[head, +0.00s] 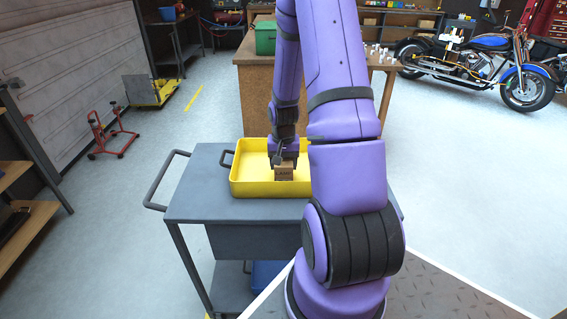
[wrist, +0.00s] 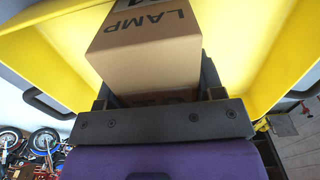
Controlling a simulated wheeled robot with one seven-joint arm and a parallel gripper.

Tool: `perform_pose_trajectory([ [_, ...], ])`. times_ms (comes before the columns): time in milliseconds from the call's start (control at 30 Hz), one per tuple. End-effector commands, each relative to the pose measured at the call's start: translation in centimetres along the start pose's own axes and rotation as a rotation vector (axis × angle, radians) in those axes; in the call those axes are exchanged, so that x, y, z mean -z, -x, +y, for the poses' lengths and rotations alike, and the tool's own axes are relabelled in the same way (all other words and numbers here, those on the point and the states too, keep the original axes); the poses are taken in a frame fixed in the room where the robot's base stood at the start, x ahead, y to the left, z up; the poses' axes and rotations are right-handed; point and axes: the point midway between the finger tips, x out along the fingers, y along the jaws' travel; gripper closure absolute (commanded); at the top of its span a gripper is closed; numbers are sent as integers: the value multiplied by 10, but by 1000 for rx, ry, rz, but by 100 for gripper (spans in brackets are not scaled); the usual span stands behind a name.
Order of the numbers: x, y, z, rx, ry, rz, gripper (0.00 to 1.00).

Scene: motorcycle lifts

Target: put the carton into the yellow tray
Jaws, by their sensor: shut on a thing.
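The carton (head: 285,172) is a small brown box in the head view. In the wrist view the carton (wrist: 146,52) shows dark "LAMP" lettering and sits between the fingers. My gripper (head: 284,160) is shut on it, pointing down over the yellow tray. The yellow tray (head: 249,188) stands on a grey cart; its yellow walls (wrist: 55,50) surround the carton in the wrist view. The carton appears within the tray's outline. I cannot tell whether its underside touches the tray floor. My arm hides the tray's right part.
The grey cart (head: 190,195) has a push handle on its left. A brown wooden bench (head: 262,95) stands behind it, with a green box (head: 265,36) on top. A blue motorcycle (head: 485,60) is at the far right.

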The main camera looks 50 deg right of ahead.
Motion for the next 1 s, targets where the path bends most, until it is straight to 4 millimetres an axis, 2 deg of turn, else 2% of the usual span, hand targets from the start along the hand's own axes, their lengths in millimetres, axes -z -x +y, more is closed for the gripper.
perform_pose_trajectory([
  [33, 0, -2, 0, 0, 0, -1, 68],
  [67, 0, -2, 0, 0, 0, -1, 36],
  [167, 0, -2, 0, 0, 0, 0, 13],
  [567, 0, 5, 0, 0, 0, 2, 13],
  [767, 1, 31, 0, 0, -1, 4, 13],
  [1000, 1, 74, 0, 1, -1, 5, 13],
])
